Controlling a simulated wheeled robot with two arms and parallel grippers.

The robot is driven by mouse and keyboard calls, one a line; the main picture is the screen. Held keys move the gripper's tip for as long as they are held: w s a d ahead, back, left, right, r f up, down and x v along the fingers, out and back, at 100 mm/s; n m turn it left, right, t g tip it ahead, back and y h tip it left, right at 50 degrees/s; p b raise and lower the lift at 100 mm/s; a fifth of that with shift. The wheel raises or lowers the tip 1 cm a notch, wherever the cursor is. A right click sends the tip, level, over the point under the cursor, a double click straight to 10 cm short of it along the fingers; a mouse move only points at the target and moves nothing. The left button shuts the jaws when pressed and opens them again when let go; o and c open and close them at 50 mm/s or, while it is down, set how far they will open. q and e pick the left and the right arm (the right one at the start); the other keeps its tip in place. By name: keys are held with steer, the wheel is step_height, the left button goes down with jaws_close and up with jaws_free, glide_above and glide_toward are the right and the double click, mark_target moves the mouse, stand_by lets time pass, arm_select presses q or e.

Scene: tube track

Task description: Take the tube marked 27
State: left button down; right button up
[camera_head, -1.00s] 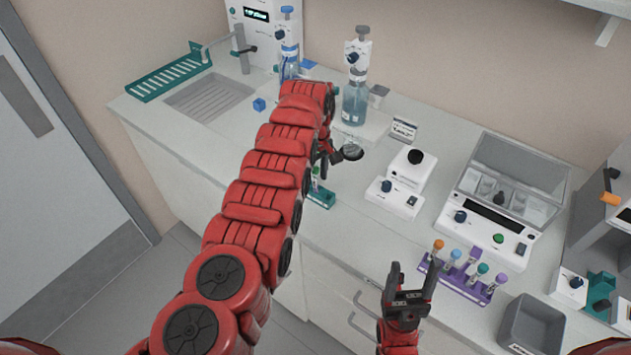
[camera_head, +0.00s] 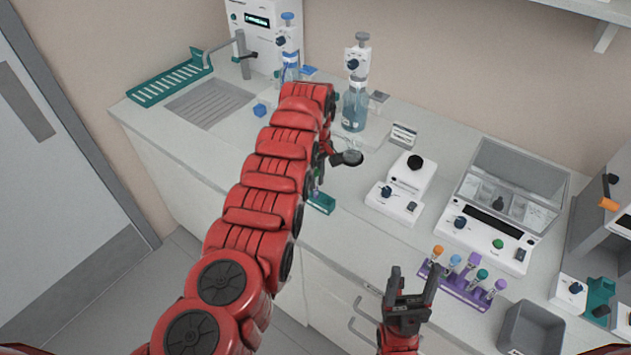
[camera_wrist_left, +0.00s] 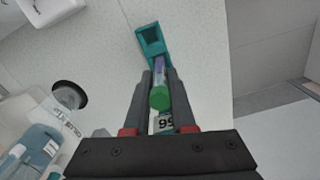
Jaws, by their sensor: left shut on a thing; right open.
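My left gripper (camera_wrist_left: 162,98) is shut on a green-capped tube (camera_wrist_left: 159,98), seen in the left wrist view. Below the cap the tube shows a purplish body that reaches to a small teal holder (camera_wrist_left: 150,38); I cannot tell whether its end is seated or just above. A white label with dark digits shows by the cap, too partial to read surely. In the head view the holder (camera_head: 322,203) stands at the counter's front edge, and my arm hides most of the tube. My right gripper (camera_head: 411,279) is open and empty in front of the counter.
A purple rack (camera_head: 455,289) with several capped tubes stands at the right front, beside a grey bin (camera_head: 530,328). A white device (camera_head: 395,201) stands right of the teal holder. Bottle dispensers (camera_head: 355,105) stand behind my left arm.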

arm_select(q)
step_height(320, 180, up, 3)
steer(key=shift+s+d+f+p, duration=0.1)
steer(key=shift+d+f+p, duration=0.05)
steer(key=shift+p, duration=0.4)
steer(key=s+a+r+p, duration=0.1)
steer(key=s+a+p, duration=0.2)
steer(key=s+p, duration=1.1)
steer(key=shift+s+a, duration=0.2)
steer(key=shift+s, duration=0.55)
steer(key=shift+r+p, duration=0.15)
steer(key=shift+p, duration=0.2)
